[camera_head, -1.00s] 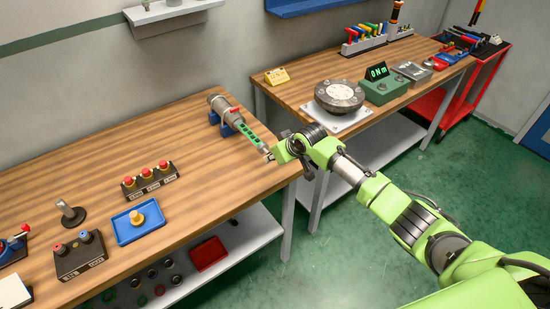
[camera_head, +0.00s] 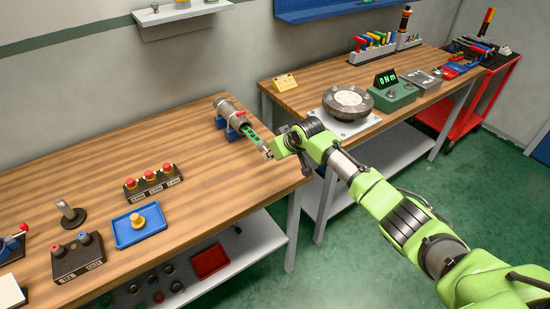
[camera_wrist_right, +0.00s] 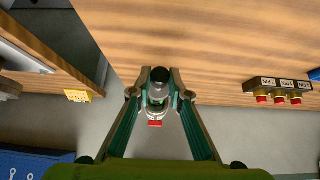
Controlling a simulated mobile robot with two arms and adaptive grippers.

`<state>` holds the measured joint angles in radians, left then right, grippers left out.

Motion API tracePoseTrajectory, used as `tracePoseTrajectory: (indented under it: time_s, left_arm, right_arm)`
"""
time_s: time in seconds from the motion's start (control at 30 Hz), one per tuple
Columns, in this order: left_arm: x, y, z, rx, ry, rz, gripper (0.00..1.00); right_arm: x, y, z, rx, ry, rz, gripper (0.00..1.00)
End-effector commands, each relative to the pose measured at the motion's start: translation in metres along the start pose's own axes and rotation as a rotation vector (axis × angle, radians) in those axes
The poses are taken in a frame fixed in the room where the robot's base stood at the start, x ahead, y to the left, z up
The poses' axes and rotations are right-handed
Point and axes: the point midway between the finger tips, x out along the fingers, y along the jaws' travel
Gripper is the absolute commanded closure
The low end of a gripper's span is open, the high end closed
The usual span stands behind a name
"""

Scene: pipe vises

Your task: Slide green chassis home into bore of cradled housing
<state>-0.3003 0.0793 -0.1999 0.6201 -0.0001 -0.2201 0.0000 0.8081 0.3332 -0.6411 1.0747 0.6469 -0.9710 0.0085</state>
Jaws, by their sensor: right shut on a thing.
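The grey cylindrical housing (camera_head: 225,107) lies in a blue cradle (camera_head: 231,134) at the back right of the left bench, its open end toward my right gripper. The green chassis (camera_head: 252,135) is partly inside the bore, with a short green length showing outside. My right gripper (camera_head: 267,151) is shut on the chassis's outer end, in line with the housing. In the right wrist view the fingertips (camera_wrist_right: 160,84) are close together, with the housing (camera_wrist_right: 157,109) and a red part beyond; the chassis is mostly hidden there. My left gripper is not in view.
A blue tray (camera_head: 151,236) with a yellow-topped part, a block of red buttons (camera_head: 152,183) and a button box (camera_head: 78,257) stand on the left bench. A round metal fixture (camera_head: 347,101) stands on the right bench. Bare wood surrounds the cradle.

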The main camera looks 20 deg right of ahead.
Motion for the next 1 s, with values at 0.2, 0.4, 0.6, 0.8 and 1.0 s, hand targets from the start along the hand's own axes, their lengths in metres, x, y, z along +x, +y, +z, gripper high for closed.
tracePoseTrajectory:
  time_s: [0.2, 0.4, 0.6, 0.8, 1.0]
  left_arm:
    - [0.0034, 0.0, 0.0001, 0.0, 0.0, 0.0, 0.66]
    - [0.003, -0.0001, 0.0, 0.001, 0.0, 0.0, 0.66]
    - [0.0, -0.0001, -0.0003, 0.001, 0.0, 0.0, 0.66]
    - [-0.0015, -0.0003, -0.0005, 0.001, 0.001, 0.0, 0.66]
    - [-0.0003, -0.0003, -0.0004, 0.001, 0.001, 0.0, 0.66]
  right_arm:
    - [0.0015, -0.0002, -0.0044, -0.001, 0.003, 0.0, 1.0]
    - [0.0013, -0.0002, -0.0043, -0.001, 0.003, 0.0, 1.0]
    - [0.0008, -0.0003, -0.0046, -0.001, 0.003, -0.001, 1.0]
    - [0.0016, 0.0, -0.0038, -0.001, 0.003, 0.0, 1.0]
    - [0.0023, -0.0001, -0.0039, -0.001, 0.003, 0.0, 1.0]
